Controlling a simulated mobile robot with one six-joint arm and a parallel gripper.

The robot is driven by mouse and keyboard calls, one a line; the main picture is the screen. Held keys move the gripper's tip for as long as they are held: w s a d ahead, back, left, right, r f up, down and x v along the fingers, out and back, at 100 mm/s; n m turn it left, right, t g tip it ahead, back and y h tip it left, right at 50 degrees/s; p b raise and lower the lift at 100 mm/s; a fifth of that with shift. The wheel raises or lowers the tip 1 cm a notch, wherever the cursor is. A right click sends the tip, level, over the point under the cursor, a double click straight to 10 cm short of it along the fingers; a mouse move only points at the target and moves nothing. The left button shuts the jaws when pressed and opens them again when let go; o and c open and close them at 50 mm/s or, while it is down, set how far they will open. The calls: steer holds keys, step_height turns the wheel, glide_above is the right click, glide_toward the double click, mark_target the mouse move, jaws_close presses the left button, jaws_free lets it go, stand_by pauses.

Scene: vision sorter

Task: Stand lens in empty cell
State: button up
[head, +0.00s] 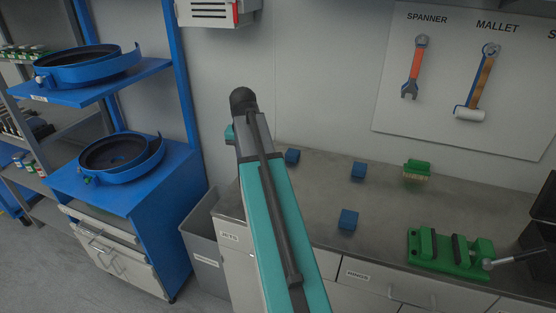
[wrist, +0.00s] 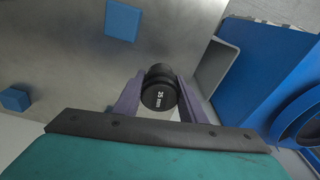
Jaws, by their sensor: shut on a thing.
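In the wrist view, my gripper (wrist: 160,100) is shut on a black cylindrical lens (wrist: 160,93), with one finger on each side of it. The lens has a ribbed barrel, and its end face, marked "25 mm", is turned toward the wrist camera. It is held above the metal bench, near the bench edge. No holder with cells can be made out in either view.
Blue blocks (head: 347,219) stand spread on the steel bench (head: 305,205). A green vise (head: 450,250) and a green brush (head: 417,170) are at the right. A grey bin (head: 200,240) and blue cabinet (head: 150,190) stand left of the bench. Bench between the blocks is bare.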

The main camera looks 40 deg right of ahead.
steer(key=w+a+n, duration=0.1)
steer(key=a+n, duration=0.2)
steer(key=a, duration=0.8)
steer(key=w+a+f+n, duration=0.1)
steer(key=a+n, duration=0.3)
steer(key=a, duration=0.7)
steer(key=w+a+f+n+t+y, duration=0.1)
steer(key=w+a+n, duration=0.2)
steer(key=a, duration=0.9)
steer(key=shift+w+f+n, duration=0.15)
steer(key=shift+n, duration=0.45)
steer(key=shift+d, duration=0.1)
steer(key=shift+d, duration=0.3)
